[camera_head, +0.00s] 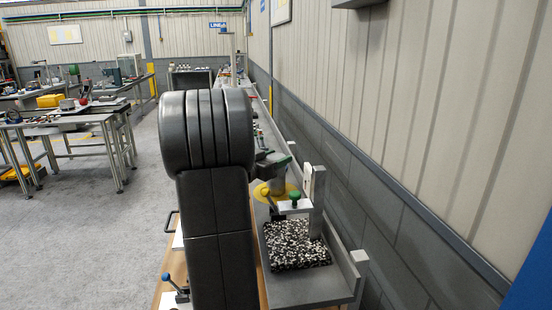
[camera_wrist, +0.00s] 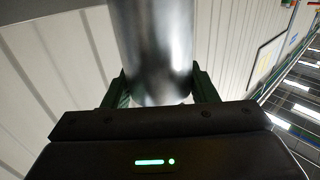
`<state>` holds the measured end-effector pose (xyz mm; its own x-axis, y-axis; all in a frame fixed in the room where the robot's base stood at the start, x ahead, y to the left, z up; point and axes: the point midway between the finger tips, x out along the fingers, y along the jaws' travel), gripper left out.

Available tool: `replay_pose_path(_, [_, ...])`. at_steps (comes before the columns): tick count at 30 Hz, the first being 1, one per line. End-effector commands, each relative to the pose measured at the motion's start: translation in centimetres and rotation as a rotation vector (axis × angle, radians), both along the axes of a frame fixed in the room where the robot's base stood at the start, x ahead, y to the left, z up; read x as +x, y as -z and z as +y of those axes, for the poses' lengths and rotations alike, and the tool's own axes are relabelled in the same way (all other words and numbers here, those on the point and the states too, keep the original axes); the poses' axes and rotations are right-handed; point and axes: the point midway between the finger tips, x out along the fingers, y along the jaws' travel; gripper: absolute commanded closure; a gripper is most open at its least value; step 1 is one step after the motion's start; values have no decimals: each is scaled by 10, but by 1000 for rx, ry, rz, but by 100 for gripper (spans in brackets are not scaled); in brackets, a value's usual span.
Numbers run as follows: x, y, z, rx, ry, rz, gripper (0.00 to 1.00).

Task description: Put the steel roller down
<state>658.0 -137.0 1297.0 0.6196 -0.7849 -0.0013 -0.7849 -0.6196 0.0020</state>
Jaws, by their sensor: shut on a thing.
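The steel roller (camera_wrist: 155,38), a shiny grey cylinder, fills the upper middle of the wrist view. My gripper (camera_wrist: 162,84) is shut on it, with a dark green finger on each side. In the head view my arm hides much of the gripper (camera_head: 272,162). A grey cylinder that looks like the roller (camera_head: 277,185) shows just below it, over a yellow round patch (camera_head: 262,194) on the grey bench. I cannot tell whether the roller touches anything beneath it.
A speckled black-and-white block (camera_head: 293,247) lies on the grey bench top (camera_head: 310,290), in front of a metal fixture with a green knob (camera_head: 295,195). A raised rail and the wall bound the bench on the right. Other work tables (camera_head: 65,125) stand at far left across open floor.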

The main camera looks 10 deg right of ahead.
Motion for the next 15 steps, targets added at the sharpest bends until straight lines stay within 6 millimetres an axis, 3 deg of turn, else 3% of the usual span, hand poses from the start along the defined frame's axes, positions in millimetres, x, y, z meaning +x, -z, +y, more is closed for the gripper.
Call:
replay_pose_path(10, [0,2,0,-1,0,-2,100])
replay_pose_path(11, [0,4,0,0,0,-1,46])
replay_pose_path(14, [0,3,0,0,0,-1,26])
replay_pose_path(15, [0,3,0,0,0,-1,26])
